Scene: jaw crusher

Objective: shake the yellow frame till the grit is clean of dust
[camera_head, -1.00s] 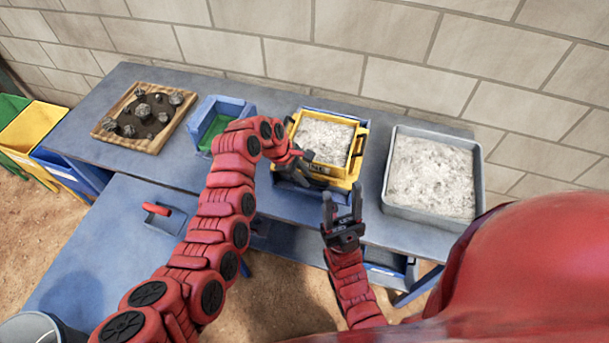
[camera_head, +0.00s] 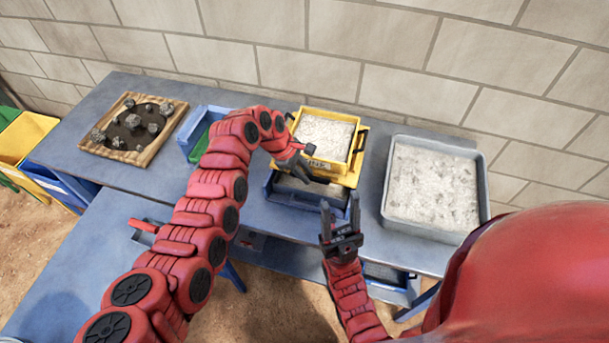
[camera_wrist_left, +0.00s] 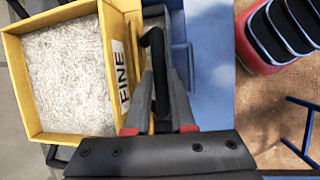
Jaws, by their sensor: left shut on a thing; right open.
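The yellow frame (camera_head: 359,158) holds pale grey grit (camera_head: 322,136) and sits over a blue base (camera_head: 283,203), shifted toward the wall so the base's front shows. In the left wrist view, the yellow frame (camera_wrist_left: 78,8) carries a "FINE" label and a black handle (camera_wrist_left: 157,48). My left gripper (camera_head: 322,174) is shut on that handle at the frame's near side. It also shows in the left wrist view (camera_wrist_left: 160,112). My right gripper (camera_head: 340,210) is open and empty, in front of the base. Whether dust is left in the grit cannot be told.
A grey tray of pale material (camera_head: 388,210) stands to the right. A wooden-rimmed tray with dark rocks (camera_head: 88,143) is at the left, and a blue bin with green inside (camera_head: 190,128) is partly behind my arm. A block wall (camera_head: 400,45) is behind the table.

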